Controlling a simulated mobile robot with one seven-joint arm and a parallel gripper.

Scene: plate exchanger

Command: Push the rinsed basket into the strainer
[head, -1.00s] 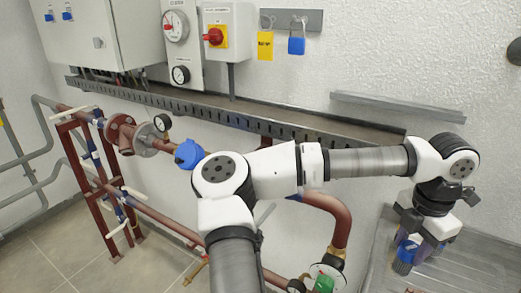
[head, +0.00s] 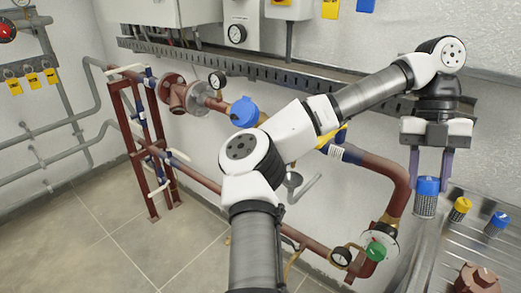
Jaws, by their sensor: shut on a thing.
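My gripper (head: 431,172) points down at the right, with its fingers shut on the blue cap of a basket (head: 426,203). The basket has a grey mesh body and hangs upright below the fingers. It appears to be above the left edge of the metal drain bench. I cannot tell for sure which fitting is the strainer. A brown flanged body (head: 174,94) sits in the upper pipe at the left, apart from my gripper. My arm hides part of the pipework in the middle.
The ribbed metal bench (head: 422,262) holds a yellow-capped basket (head: 459,210), a blue-capped one (head: 497,222) and a brown fitting (head: 477,280). A brown pipe (head: 385,168) bends down left of my gripper. A cable tray (head: 290,75) runs along the wall. Floor at lower left is clear.

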